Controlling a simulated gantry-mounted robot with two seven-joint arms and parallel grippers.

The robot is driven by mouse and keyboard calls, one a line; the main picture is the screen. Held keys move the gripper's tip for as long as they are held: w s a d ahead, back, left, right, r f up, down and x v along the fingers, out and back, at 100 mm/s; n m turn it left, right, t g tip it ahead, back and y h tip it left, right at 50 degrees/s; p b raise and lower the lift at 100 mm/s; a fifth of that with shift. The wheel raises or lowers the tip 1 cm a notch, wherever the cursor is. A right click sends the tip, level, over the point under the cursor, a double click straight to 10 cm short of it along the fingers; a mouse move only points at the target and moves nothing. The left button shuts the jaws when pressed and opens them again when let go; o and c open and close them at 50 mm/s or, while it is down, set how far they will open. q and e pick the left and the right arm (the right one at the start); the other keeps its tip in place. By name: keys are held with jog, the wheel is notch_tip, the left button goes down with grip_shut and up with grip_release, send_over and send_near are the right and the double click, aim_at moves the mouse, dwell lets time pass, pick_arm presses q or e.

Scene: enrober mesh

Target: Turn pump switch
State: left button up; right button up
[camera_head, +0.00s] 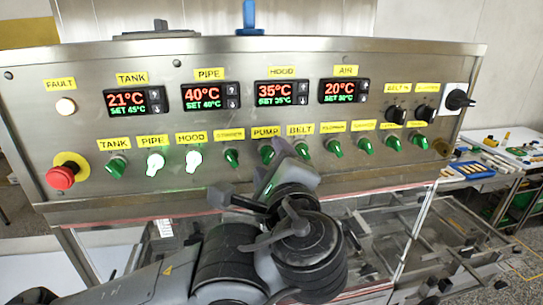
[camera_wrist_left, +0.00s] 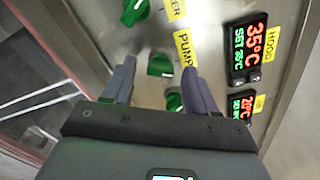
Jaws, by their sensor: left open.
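The pump switch (camera_head: 266,154) is a green knob under the yellow PUMP label (camera_head: 265,132) on the steel control panel. It also shows in the left wrist view (camera_wrist_left: 160,66), beside its label. My left gripper (camera_head: 284,152) reaches up to the panel at this switch, with its arm in front of the lower panel edge. In the left wrist view the fingers (camera_wrist_left: 159,68) are open, with the pump knob between their tips. I cannot tell whether they touch it. My right gripper is not in view.
The belt knob (camera_head: 302,150) is close beside my fingers. Lit pipe (camera_head: 155,163) and hood (camera_head: 194,161) switches are to the left. A red emergency button (camera_head: 61,177) is at far left, a black rotary switch (camera_head: 459,99) at far right. Several displays are above.

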pick_arm(q)
jog(key=shift+w, duration=0.25)
jog(key=c, duration=1.1)
jog(key=shift+o, duration=0.2)
jog(key=shift+f+n+b, duration=0.2)
jog(key=shift+n+b, duration=0.2)
jog(key=shift+b, duration=0.55)
jog(key=n+b, duration=1)
jog(key=b, duration=0.3)
jog(key=shift+r+n, duration=0.15)
jog(key=shift+n, duration=0.15)
jog(key=shift+b, duration=0.4)
jog(key=shift+r+n, duration=0.1)
jog(key=shift+n, duration=0.3)
